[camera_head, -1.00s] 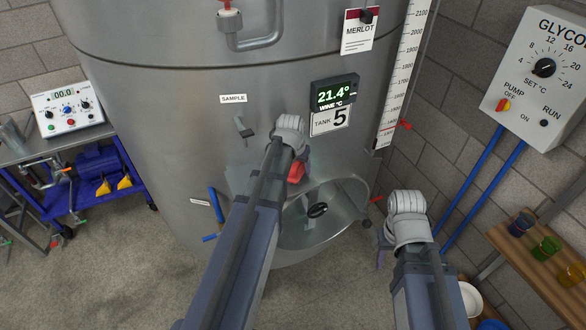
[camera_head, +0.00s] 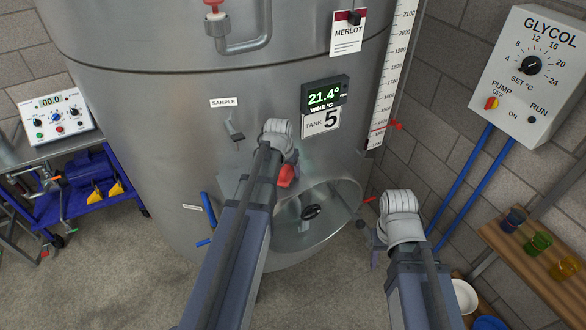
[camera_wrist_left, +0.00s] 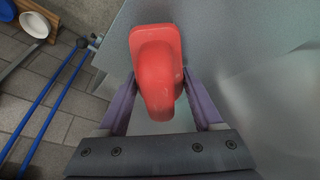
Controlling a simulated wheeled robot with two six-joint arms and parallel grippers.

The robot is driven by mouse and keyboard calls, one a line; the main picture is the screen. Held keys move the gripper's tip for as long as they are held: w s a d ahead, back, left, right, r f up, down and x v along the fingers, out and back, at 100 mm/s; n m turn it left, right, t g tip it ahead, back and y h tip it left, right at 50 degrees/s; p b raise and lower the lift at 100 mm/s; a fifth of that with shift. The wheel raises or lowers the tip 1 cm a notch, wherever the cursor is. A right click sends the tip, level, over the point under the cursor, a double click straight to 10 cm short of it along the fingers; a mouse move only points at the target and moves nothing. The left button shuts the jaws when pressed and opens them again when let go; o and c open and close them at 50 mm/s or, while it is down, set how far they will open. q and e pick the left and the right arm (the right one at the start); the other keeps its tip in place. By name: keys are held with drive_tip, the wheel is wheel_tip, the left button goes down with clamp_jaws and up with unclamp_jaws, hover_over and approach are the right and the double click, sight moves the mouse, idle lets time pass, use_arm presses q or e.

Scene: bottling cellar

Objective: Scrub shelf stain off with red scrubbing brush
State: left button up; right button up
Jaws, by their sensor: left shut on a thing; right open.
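My left gripper (camera_wrist_left: 161,98) is shut on the red scrubbing brush (camera_wrist_left: 156,65), which sits between its two purple fingers in the left wrist view. In the head view the brush (camera_head: 287,175) shows just past my left wrist, in front of the tank's lower front; the fingers are mostly hidden there. My right gripper (camera_head: 378,248) is open and empty, low to the right of the tank's round opening. A wooden shelf (camera_head: 533,268) stands at the right with cups on it. I cannot make out a stain on it.
The steel tank (camera_head: 150,130) fills the middle, with an open round manway (camera_head: 330,225). Blue pipes (camera_head: 470,190) run down from the glycol box (camera_head: 530,75). White and blue bowls (camera_head: 464,296) sit low at right. A blue cart (camera_head: 80,190) stands left.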

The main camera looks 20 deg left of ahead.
use_arm(q)
drive_tip(key=shift+s+a, duration=0.45)
drive_tip(key=shift+s, duration=0.1)
drive_tip(key=shift+r, duration=0.1)
wheel_tip(320, 180, up, 6)
drive_tip(key=p, duration=0.6)
wheel_tip(320, 180, up, 3)
drive_tip(key=p, duration=0.3)
idle(0.3)
idle(0.4)
